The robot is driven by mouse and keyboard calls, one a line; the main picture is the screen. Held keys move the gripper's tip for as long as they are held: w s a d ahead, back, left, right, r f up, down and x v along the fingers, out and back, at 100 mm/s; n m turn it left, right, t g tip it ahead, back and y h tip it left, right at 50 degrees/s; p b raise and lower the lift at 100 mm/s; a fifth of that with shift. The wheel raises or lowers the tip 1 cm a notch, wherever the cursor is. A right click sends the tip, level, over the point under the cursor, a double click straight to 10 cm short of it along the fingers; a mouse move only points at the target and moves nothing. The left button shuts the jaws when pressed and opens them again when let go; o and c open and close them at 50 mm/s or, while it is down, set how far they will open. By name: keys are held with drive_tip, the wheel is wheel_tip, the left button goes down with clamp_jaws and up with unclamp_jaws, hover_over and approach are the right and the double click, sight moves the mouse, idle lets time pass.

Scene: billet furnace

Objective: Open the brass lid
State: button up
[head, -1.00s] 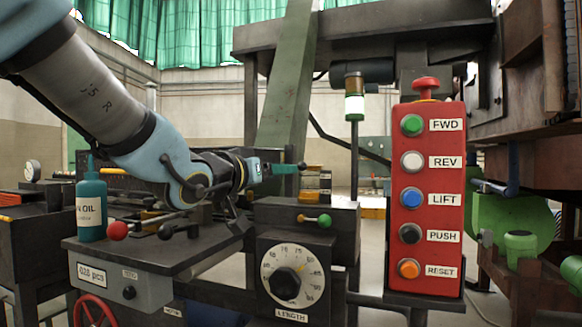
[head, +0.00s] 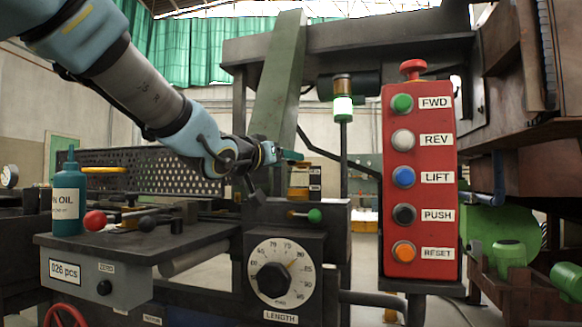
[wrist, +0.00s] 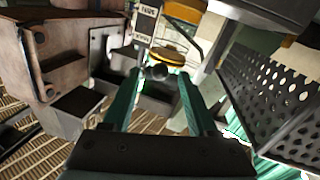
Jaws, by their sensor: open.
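A round brass lid (wrist: 174,56) shows in the wrist view, just beyond my fingertips, with a dark round knob (wrist: 158,71) at its near edge. My gripper (wrist: 157,75) has its two green fingers apart, one on each side of the line to the knob, with nothing held between them. I cannot tell whether the fingertips reach the knob. In the head view my gripper (head: 291,155) is at the end of the outstretched arm, above and behind the length dial box. The lid is not clear in that view.
A red button box (head: 421,190) stands at right. The length dial (head: 283,271) and a counter console (head: 95,280) stand in front, with a teal oil bottle (head: 68,200) on the left. A perforated metal panel (wrist: 275,100) is close on the right in the wrist view.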

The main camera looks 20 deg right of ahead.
drive_tip(key=shift+x, duration=1.55)
clamp_jaws()
